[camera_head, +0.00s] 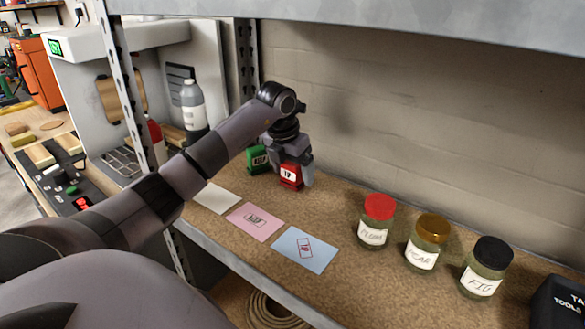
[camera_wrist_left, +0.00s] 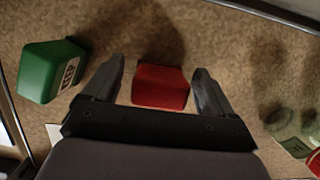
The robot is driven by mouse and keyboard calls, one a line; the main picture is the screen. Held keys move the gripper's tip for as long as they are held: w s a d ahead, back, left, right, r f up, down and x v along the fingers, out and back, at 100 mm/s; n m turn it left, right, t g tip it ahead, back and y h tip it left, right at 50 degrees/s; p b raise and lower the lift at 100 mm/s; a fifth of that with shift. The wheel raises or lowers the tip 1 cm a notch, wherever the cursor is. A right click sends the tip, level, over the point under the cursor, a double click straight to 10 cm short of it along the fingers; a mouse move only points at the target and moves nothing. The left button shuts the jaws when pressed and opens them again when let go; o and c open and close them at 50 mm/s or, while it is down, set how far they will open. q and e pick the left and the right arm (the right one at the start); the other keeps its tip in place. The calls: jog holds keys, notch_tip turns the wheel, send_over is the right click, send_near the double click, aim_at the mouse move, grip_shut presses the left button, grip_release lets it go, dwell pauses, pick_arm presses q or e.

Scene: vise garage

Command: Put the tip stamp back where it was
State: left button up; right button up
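The red tip stamp (camera_head: 290,176) stands on the cork-like shelf top near the back wall, its white label facing the head camera. In the left wrist view the red stamp (camera_wrist_left: 160,86) lies between the two fingers of my left gripper (camera_wrist_left: 160,66), with a gap on each side. My left gripper (camera_head: 291,168) is open around the stamp from above and does not grip it. A green stamp labelled KEEP (camera_head: 257,160) stands just left of it; it also shows in the left wrist view (camera_wrist_left: 48,70). My right gripper is not in view.
A white card (camera_head: 215,198), a pink card with a printed mark (camera_head: 254,221) and a blue card with a red mark (camera_head: 305,250) lie along the front edge. Plum (camera_head: 374,222), pear (camera_head: 426,243) and fig (camera_head: 486,268) jars stand to the right. A metal shelf (camera_head: 400,22) hangs above.

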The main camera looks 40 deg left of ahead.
pick_arm(q)
jog(key=shift+r, duration=0.3)
jog(key=v, duration=1.1)
jog(key=shift+r, duration=0.35)
jog(key=shift+s, duration=0.15)
